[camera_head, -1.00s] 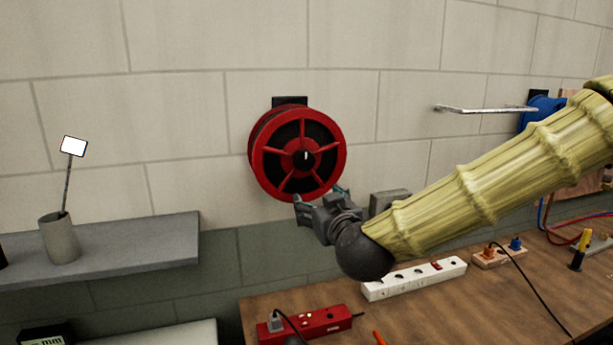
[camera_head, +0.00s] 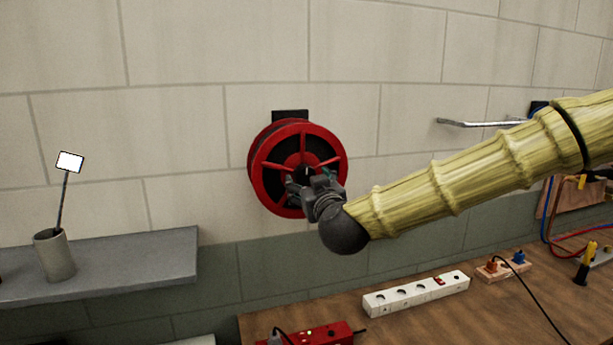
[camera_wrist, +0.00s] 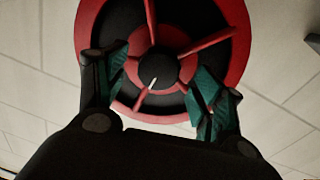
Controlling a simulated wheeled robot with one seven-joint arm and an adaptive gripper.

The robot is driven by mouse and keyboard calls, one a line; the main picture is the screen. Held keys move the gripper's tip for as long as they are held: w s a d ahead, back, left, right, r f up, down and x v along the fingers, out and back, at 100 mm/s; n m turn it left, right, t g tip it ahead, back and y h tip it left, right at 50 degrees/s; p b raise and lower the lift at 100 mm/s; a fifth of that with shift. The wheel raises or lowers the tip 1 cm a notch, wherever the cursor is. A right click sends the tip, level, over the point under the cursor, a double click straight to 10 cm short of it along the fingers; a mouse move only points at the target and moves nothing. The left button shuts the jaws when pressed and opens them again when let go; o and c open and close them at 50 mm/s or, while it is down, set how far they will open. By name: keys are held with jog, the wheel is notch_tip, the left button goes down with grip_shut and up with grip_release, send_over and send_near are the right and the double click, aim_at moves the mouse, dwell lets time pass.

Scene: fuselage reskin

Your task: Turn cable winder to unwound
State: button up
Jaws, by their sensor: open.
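The cable winder (camera_head: 268,155) is a red spoked reel with a black centre, mounted on the wall by a dark bracket. My gripper (camera_head: 304,184) is in front of its lower middle and hides part of the hub and lower spokes. In the wrist view the winder's black round knob (camera_wrist: 152,71) carries a white pointer mark that slants toward the lower left. My gripper (camera_wrist: 160,88) is open there, with a teal-padded finger on each side of the knob. Both fingers appear apart from the knob, with nothing between them but the view of the reel.
A wooden bench (camera_head: 400,328) below holds a white power strip (camera_head: 415,293) and a red one (camera_head: 320,334). A grey shelf (camera_head: 130,262) with a cup (camera_head: 53,255) is at the left. A metal wall bar (camera_head: 480,123) is at the right. The wall left of the winder is clear.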

aim_at(305, 176)
jog(key=shift+p+x, duration=0.4)
jog(key=shift+x, duration=1.05)
jog(key=c, duration=1)
